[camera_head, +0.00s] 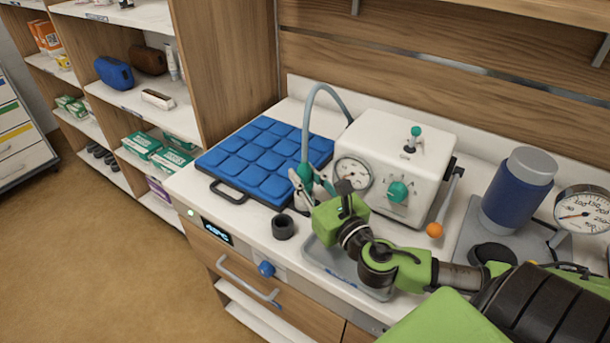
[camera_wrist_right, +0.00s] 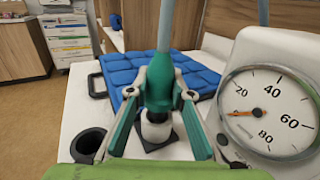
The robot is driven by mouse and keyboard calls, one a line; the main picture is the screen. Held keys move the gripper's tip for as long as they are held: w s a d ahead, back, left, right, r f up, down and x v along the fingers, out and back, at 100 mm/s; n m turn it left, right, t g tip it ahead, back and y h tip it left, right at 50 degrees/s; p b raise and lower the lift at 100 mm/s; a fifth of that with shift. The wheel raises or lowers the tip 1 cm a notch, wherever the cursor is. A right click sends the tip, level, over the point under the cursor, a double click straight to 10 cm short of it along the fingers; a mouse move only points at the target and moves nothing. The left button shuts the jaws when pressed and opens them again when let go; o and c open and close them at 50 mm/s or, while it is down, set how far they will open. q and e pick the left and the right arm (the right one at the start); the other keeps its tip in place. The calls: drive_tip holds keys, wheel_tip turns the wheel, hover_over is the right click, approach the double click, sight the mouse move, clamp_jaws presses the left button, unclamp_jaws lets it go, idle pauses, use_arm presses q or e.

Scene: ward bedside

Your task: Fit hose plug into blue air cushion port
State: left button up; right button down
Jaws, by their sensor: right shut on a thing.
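The blue air cushion (camera_head: 265,158), a quilted pad with a dark handle, lies on the white counter; it also shows in the wrist view (camera_wrist_right: 120,68). My right gripper (camera_head: 305,182) is beside its right front corner, shut on the green hose plug (camera_wrist_right: 158,82). The plug is upright with the grey-blue hose (camera_head: 318,92) rising from its top. In the wrist view, a pale and dark part (camera_wrist_right: 155,126) shows below the plug between the fingers, over a dark square base (camera_wrist_right: 160,143). I cannot tell whether plug and base touch. My left gripper is out of view.
The white pump box (camera_head: 405,150) with gauge and green knob stands close right of the gripper. A black ring-shaped holder (camera_head: 284,227) stands in front of it. A grey tray (camera_head: 325,262) lies under my right arm. A blue canister (camera_head: 518,190) stands farther right.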

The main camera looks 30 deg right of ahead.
drive_tip(key=shift+f+b, duration=0.8)
drive_tip(key=shift+f, duration=0.4)
drive_tip(key=c, duration=1.7)
unclamp_jaws()
drive_tip(key=s, duration=0.7)
drive_tip(key=shift+a, duration=0.3)
drive_tip(key=shift+s, duration=0.25)
